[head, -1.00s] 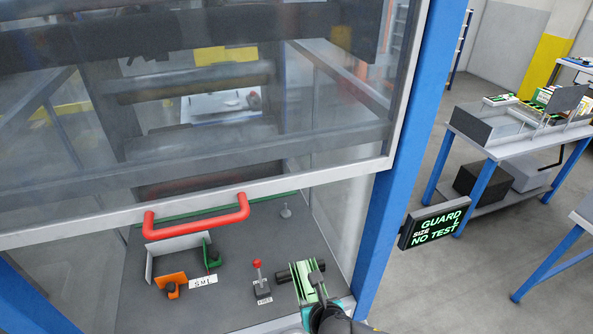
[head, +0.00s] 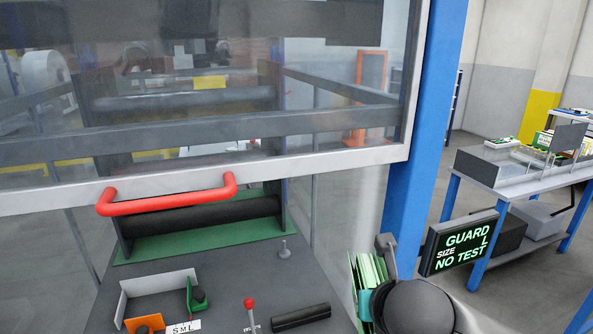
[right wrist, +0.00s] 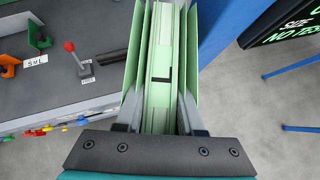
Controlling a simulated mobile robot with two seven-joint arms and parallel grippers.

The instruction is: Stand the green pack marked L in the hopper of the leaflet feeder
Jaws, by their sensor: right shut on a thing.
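The green pack (right wrist: 162,45), marked with a black L, is held in my right gripper (right wrist: 158,105). The fingers are shut on it from both sides, and green sheets stand out beyond them. In the head view the pack (head: 369,272) is upright in front of the blue post, right of the machine bed. A white corner fence (head: 150,293) with a green block (head: 196,296), an orange block (head: 146,323) and an S M L label (head: 183,327) sits on the bed. I cannot tell whether this is the leaflet feeder's hopper. My left gripper is out of view.
A clear guard with a red handle (head: 168,196) hangs over the bed. The display (head: 460,241) reads GUARD, SIZE L, NO TEST. A blue-legged table (head: 510,180) is at right.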

